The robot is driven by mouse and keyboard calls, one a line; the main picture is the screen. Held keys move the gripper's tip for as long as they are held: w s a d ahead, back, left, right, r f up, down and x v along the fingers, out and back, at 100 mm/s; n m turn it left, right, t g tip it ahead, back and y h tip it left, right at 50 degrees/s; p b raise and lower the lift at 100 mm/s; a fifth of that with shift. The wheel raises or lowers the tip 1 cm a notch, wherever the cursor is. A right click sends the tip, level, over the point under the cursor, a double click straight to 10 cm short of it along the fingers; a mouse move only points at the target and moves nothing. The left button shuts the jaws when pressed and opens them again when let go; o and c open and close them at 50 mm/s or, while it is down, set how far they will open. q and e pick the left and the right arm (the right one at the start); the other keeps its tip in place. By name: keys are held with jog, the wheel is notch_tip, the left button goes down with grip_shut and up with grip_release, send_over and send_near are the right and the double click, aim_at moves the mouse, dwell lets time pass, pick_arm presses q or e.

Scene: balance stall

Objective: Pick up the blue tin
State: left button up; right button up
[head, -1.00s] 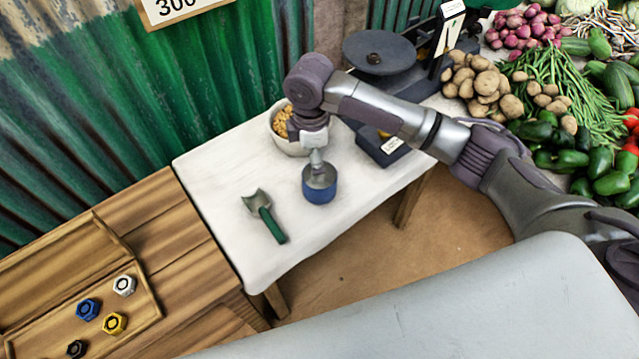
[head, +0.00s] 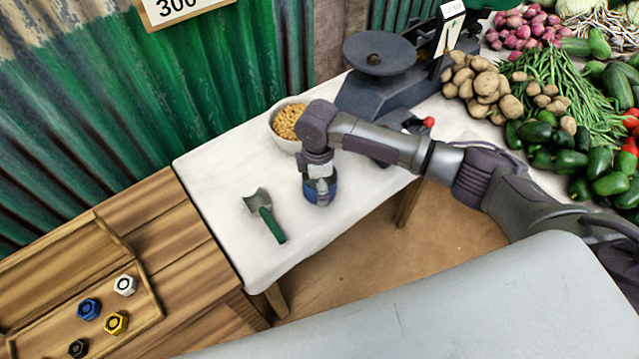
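The blue tin (head: 309,191) stands on the white-covered table, near its front right edge. My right gripper (head: 321,190) comes down over the tin from above and overlaps it in the head view. The gripper and wrist cover much of the tin, with blue showing on both sides. Whether the fingers are closed on it or still apart is hidden. My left gripper is not in view.
A green-handled scoop (head: 266,217) lies left of the tin. A bowl of yellow-brown grains (head: 287,124) and a dark scale (head: 380,75) stand behind. A wooden tray (head: 140,318) with coloured hex weights is at lower left. Vegetables fill the right.

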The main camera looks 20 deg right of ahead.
jog(key=c, duration=1)
jog(key=shift+c, duration=0.4)
jog(key=shift+r, duration=0.2)
